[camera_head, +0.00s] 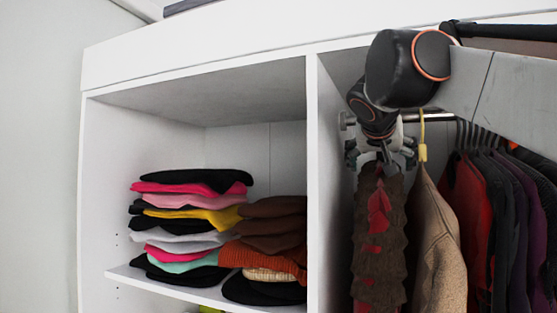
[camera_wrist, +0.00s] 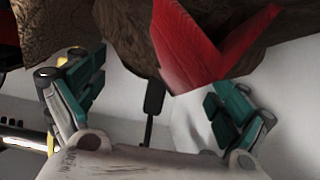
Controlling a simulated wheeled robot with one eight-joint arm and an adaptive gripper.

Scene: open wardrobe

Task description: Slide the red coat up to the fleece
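My gripper (camera_head: 382,152) is at the left end of the rail, above a shaggy brown garment (camera_head: 366,228) with red cloth (camera_head: 378,222) showing through it. In the wrist view my gripper (camera_wrist: 155,98) has its teal-padded fingers spread apart. A dark hanger stem (camera_wrist: 153,98) shows between them, and I cannot tell if they touch it. Red cloth (camera_wrist: 190,45) and brown shaggy cloth (camera_wrist: 125,25) hang just beyond. A tan coat, perhaps the fleece (camera_head: 437,250), hangs to the right on a yellow hanger. Another red garment (camera_head: 470,210) hangs right of that. Which red piece is the coat is unclear.
The metal rail (camera_head: 440,118) carries several dark and purple garments (camera_head: 520,220) packed at right. A white divider (camera_head: 318,200) stands close left of my gripper. Left of it, a shelf (camera_head: 125,275) holds stacked hats (camera_head: 190,215). My arm covers part of the wardrobe's top.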

